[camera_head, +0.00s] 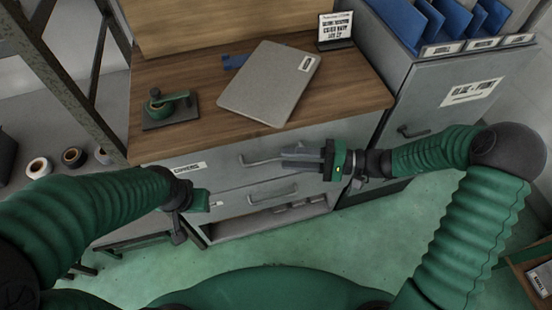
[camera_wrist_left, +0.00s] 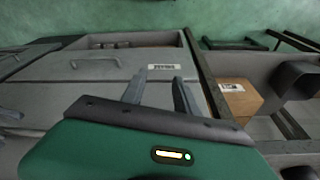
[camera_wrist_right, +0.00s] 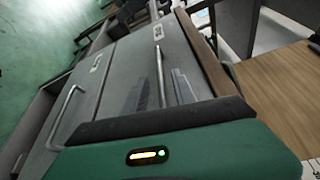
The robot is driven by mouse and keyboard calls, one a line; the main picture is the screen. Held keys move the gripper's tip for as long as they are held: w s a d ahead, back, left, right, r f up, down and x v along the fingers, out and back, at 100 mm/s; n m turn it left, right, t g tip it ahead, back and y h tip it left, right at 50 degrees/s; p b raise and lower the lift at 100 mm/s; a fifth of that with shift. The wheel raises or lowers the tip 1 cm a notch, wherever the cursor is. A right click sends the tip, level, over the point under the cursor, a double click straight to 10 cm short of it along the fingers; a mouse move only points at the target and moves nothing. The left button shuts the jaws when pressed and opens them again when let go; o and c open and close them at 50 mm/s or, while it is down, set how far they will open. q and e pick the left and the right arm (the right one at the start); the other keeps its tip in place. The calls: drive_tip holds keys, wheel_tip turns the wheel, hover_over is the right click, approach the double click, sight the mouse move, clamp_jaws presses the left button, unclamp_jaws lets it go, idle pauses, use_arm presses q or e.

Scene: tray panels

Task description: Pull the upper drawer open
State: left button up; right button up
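The upper drawer (camera_head: 225,168) is a grey metal front just under the wooden top, with a label at its left end. It looks shut. Its bar handle (camera_head: 262,160) also shows in the right wrist view (camera_wrist_right: 160,76), seen between the two fingers. My right gripper (camera_head: 300,158) is open, its fingers pointing left at the right end of that handle. Whether they touch it I cannot tell. My left gripper (camera_head: 208,203) is open and empty near the cabinet's left side; its parted fingers show in the left wrist view (camera_wrist_left: 160,84).
A lower drawer with its own handle (camera_head: 272,197) is below, above an open shelf. The wooden top (camera_head: 350,92) holds a grey laptop-like slab (camera_head: 270,82), a green-handled device (camera_head: 168,105) and a small sign (camera_head: 335,28). A grey cabinet (camera_head: 425,100) with blue folders stands right.

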sight(277, 158)
drive_tip(key=a, duration=0.4)
drive_tip(key=shift+w+f, duration=0.2)
drive_tip(key=shift+w, duration=0.1)
drive_tip(key=shift+a, duration=0.1)
clamp_jaws()
drive_tip(key=shift+s+f, duration=0.1)
idle(0.9)
